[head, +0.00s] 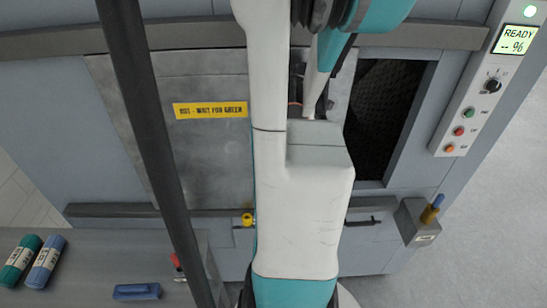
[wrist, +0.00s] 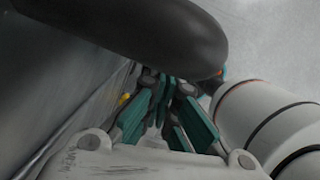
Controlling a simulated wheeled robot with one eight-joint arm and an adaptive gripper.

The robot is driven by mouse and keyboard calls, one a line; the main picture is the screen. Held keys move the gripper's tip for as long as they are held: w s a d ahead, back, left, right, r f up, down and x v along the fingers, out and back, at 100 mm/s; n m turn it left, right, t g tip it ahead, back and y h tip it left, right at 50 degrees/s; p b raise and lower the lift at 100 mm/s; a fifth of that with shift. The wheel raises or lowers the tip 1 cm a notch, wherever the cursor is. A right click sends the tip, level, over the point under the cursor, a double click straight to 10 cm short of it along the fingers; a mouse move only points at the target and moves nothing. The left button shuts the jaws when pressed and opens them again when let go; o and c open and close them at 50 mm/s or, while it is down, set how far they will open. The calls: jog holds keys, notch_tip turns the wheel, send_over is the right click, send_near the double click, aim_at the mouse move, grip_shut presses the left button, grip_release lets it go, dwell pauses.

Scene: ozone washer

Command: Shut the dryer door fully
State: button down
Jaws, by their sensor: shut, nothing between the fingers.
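The dryer door (head: 205,145) is a flat grey metal panel with a yellow label reading "WAIT FOR GREEN". It lies between an upper and a lower rail on the machine front. A dark opening (head: 388,120) shows to its right, so the door does not cover the whole doorway. My arm hides the middle of the front, including much of the door's right edge. In the wrist view, my gripper (wrist: 163,92) has its teal fingers together and holds nothing. A grey metal surface is close on its left; I cannot tell whether they touch. In the head view the fingertips cannot be made out.
A control panel (head: 482,100) at the right reads READY, with a knob and several buttons. A grey box (head: 417,222) sits below it. Floor at far right is clear.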

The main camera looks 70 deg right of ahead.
jog(key=s+d+b, duration=0.2)
jog(key=s+d, duration=0.3)
jog(key=s, duration=0.8)
jog(key=s+d+b, duration=0.2)
jog(key=s+d, duration=0.4)
jog(key=s, duration=0.8)
jog(key=shift+d, duration=0.15)
